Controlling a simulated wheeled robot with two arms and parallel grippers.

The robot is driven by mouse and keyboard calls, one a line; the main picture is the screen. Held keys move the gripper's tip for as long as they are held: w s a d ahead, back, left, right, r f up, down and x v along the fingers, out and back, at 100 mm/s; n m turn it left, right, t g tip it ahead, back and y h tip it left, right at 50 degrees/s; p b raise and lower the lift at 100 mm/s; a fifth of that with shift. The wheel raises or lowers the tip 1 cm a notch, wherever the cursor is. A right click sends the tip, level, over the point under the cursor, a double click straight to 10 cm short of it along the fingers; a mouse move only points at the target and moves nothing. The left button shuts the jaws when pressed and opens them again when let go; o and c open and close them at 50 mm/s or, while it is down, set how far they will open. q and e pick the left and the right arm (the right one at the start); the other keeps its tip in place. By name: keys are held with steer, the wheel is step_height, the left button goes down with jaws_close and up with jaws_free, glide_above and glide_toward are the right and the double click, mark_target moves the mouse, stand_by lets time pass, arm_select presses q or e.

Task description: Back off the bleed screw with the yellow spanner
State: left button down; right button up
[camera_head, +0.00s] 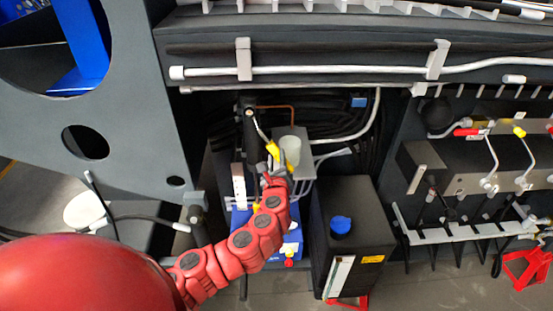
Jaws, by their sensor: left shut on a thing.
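The yellow spanner (272,148) is in the middle of the head view, inside the recess of the chassis. Its yellow part is at my left gripper (270,170), which is shut on it. A thin shank runs up and left from the grip to the spanner's far end, at a small dark upright fitting (249,115). I cannot make out the bleed screw itself, nor whether the spanner's end is seated on anything. The gripper's fingers are small and partly hidden by my red wrist. My right gripper is not in view.
A grey block with a pale cup (290,150) is close right of the gripper. A black tank with a blue cap (341,225) stands to the lower right. A grey pipe (350,68) crosses above the recess. A dark grey side plate (130,110) borders it at left.

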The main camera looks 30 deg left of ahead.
arm_select(q)
steer(key=shift+d, duration=0.1)
steer(key=shift+w+d+r+n+b, duration=0.35)
steer(key=shift+w+d+r+n, duration=0.05)
steer(key=shift+d+r+n, duration=0.2)
steer(key=shift+w+d+r+n+b, duration=0.35)
steer(key=shift+d+r+n, duration=0.15)
steer(key=shift+n, duration=0.1)
steer(key=shift+w+d+r+n+t+b, duration=0.2)
steer(key=shift+w+d+r+n+b, duration=0.1)
steer(key=shift+d+r+n+b, duration=0.25)
steer(key=shift+w+d+r+n+t+b, duration=0.2)
steer(key=shift+w+d+r+n, duration=0.15)
steer(key=shift+r+n, duration=0.3)
steer(key=shift+r, duration=0.1)
